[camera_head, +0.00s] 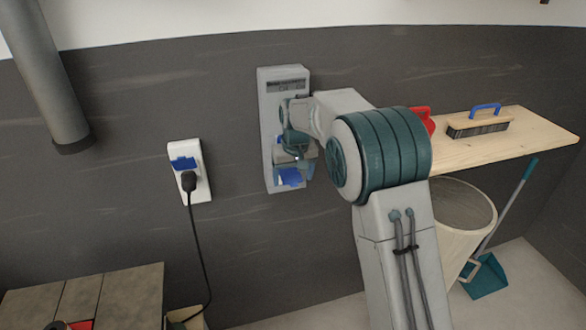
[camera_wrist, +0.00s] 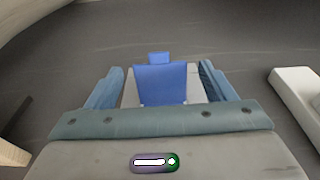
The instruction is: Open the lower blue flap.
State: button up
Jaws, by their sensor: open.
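A tall grey wall box (camera_head: 268,135) is fixed to the dark wall, with dark lettering at its top. The lower blue flap (camera_head: 290,178) shows near the box's bottom, partly hidden by my gripper (camera_head: 300,163). In the wrist view, a blue flap (camera_wrist: 160,84) with a small tab (camera_wrist: 159,58) beyond it lies between the two blue-grey fingers of my gripper (camera_wrist: 161,80). A gap shows on each side, and the fingers are open. I cannot tell whether the flap is tilted. My arm hides the middle of the box.
A white socket with a blue flap (camera_head: 184,163) and a black plug and cable (camera_head: 190,182) is left of the box. A wooden shelf (camera_head: 520,140) holds a brush (camera_head: 478,125) and a red object (camera_head: 422,115). A bin (camera_head: 462,210) stands below.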

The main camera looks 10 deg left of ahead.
notch_tip(320, 180, up, 14)
jog(key=s+b, duration=0.1)
jog(key=s, duration=0.1)
jog(key=shift+d+f+b, duration=0.25)
jog(key=shift+d+b, duration=0.1)
jog(key=shift+d, duration=0.1)
